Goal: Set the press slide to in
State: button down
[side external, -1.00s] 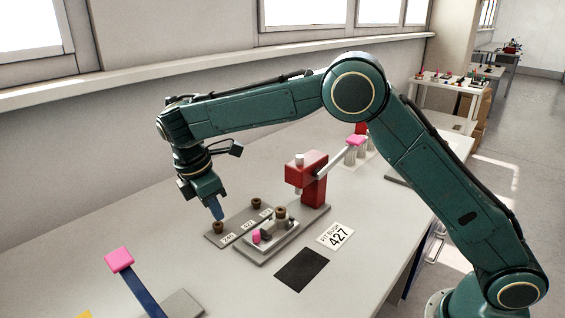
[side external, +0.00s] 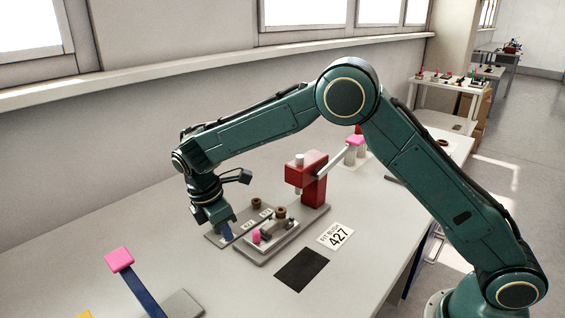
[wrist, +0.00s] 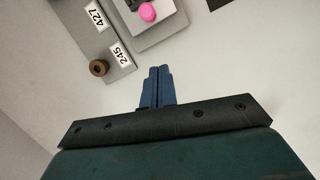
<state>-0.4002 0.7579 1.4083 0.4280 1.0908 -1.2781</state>
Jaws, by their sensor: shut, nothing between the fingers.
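The red press (side external: 314,185) stands on a grey base (side external: 270,253) near the middle of the table. A slide with a pink knob (side external: 256,237) sits at the near-left end of that base, out from under the press head; the knob also shows in the wrist view (wrist: 147,12). A brown bush (side external: 280,211) is between the knob and the press. My gripper (side external: 229,236) is shut and empty, pointing down just left of the knob and apart from it. In the wrist view its blue fingertips (wrist: 160,70) are together, with bare table below the knob.
A grey rack (wrist: 122,69) with number labels lies beside the press base. It holds a bush (wrist: 98,67) by label 245 and another bush (side external: 256,203).

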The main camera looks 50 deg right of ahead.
aim_at(271, 221)
jog(key=x, duration=0.2)
jog(key=shift+d+f, duration=0.1)
jog(key=shift+f, duration=0.3)
jog(key=shift+s+d+f, duration=0.1)
jog(key=shift+s+d, duration=0.05)
jog(key=shift+d, duration=0.35)
jog(key=shift+s+d+f, duration=0.1)
jog(key=shift+s+d, duration=0.05)
jog(key=shift+d, duration=0.3)
jog(key=shift+s+d, duration=0.25)
jog(key=shift+d, duration=0.75)
jog(key=d, duration=0.8)
jog(key=shift+d, duration=0.25)
